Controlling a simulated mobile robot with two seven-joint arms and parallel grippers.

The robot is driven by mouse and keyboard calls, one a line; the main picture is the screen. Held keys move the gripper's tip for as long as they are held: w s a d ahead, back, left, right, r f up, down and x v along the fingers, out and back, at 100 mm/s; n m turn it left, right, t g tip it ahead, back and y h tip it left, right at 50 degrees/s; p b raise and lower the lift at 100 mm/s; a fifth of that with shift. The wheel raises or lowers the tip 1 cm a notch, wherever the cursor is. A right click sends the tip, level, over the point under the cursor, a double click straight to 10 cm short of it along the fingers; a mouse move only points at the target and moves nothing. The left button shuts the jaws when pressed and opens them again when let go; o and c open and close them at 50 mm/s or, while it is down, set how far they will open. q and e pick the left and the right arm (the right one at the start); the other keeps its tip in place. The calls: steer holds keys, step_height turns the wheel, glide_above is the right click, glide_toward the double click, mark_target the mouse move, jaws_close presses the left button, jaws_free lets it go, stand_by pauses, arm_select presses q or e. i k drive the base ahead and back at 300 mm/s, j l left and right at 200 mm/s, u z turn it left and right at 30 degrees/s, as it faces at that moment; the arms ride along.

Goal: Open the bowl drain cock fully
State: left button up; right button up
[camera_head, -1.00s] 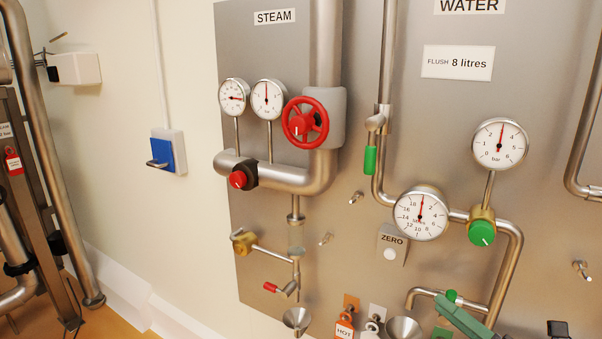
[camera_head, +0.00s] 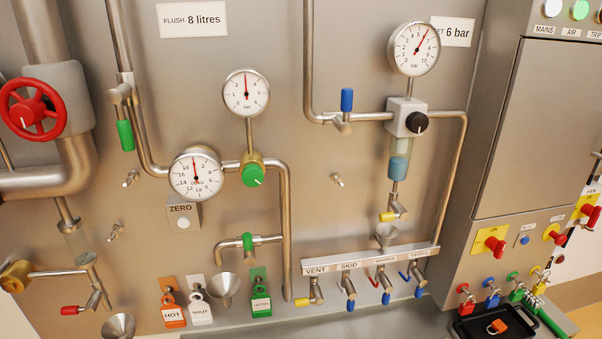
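The filter bowl (camera_head: 398,168), clear with blue in its lower part, hangs under a grey regulator block (camera_head: 405,118) with a black knob. Below it, a small metal drain cock (camera_head: 399,208) sits on the thin vertical pipe. Its yellow handle (camera_head: 388,216) points left, roughly across the pipe. A metal funnel (camera_head: 386,235) is just beneath. Neither of my grippers is in view, and nothing touches the cock.
A blue-handled valve (camera_head: 346,101) is on the pipe left of the regulator. A labelled manifold (camera_head: 370,260) with several small cocks runs below the funnel. A black tray (camera_head: 470,325) and a control cabinet (camera_head: 530,130) stand at right.

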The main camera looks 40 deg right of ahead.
mark_target(400, 212)
steer(key=z, duration=1.95)
